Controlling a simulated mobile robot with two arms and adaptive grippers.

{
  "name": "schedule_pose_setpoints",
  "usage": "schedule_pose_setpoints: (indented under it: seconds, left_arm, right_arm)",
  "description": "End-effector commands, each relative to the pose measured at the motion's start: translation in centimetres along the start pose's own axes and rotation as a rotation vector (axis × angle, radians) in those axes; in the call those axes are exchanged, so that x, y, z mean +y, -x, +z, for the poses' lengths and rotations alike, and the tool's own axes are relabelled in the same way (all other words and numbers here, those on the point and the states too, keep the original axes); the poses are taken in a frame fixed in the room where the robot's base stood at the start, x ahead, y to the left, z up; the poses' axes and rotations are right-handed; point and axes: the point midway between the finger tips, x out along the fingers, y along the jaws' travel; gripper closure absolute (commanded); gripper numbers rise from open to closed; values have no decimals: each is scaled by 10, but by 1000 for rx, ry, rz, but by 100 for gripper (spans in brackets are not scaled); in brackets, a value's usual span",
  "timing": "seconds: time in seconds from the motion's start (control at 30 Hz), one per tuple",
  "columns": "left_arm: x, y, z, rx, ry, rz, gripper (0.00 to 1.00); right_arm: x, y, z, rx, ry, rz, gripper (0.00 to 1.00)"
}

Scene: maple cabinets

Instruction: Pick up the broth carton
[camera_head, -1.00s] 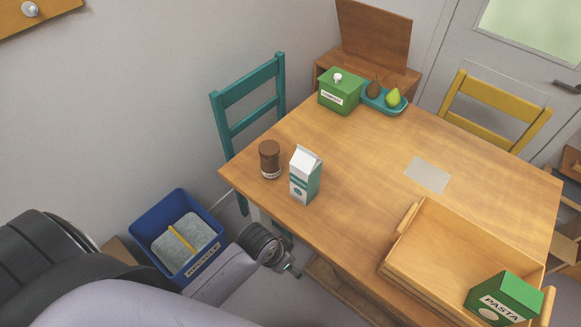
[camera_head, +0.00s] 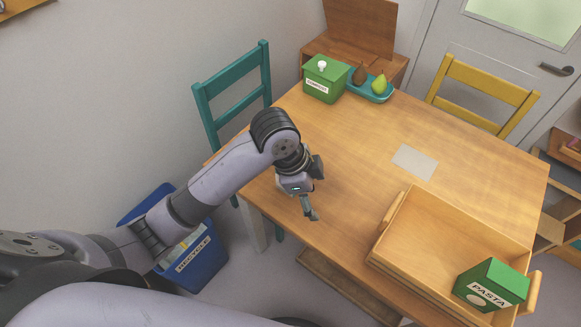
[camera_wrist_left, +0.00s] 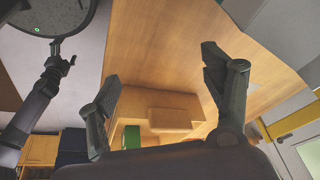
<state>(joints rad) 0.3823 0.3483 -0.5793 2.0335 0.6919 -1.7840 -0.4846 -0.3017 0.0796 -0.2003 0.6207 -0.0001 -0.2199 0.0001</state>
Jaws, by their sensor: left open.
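The white and teal broth carton is not visible now; in the head view my left arm covers the part of the table where it showed earlier. My left gripper (camera_head: 313,192) is over the near left part of the wooden table (camera_head: 345,150). Its two fingers are spread apart.
A wooden tray (camera_head: 408,215) with a green pasta box (camera_head: 491,286) stands at the near right. A green compost box (camera_head: 325,80) and a teal tray with pears (camera_head: 369,88) are at the back. A blue recycling bin (camera_head: 205,262) is below left. The table middle is clear around a grey mat (camera_head: 415,161).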

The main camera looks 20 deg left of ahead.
Motion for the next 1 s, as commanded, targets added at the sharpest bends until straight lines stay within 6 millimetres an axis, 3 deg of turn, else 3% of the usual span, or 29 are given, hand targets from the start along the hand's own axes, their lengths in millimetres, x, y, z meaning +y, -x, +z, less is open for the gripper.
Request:
schedule_pose_setpoints:
  seconds: [0.03, 0.23, 0.4, 0.6, 0.77, 1.0]
  left_arm:
    - [-15, 12, -4, -29, -76, 1, 27]
    - [-53, 54, -8, -139, -320, 57, 27]
    - [-87, 107, -2, -242, -474, 107, 27]
    - [-106, 149, 5, -302, -555, 152, 27]
    - [-107, 148, 10, -311, -567, 166, 27]
    - [-104, 102, 26, -311, -566, 166, 27]
  right_arm:
    - [0, 0, 0, 0, 0, 0, 21]
    - [0, 0, 0, 0, 0, 0, 21]
    - [0, 0, 0, 0, 0, 0, 21]
    - [0, 0, 0, 0, 0, 0, 21]
    - [0, 1, 0, 0, 0, 0, 21]
    - [1, 7, -1, 0, 0, 1, 21]
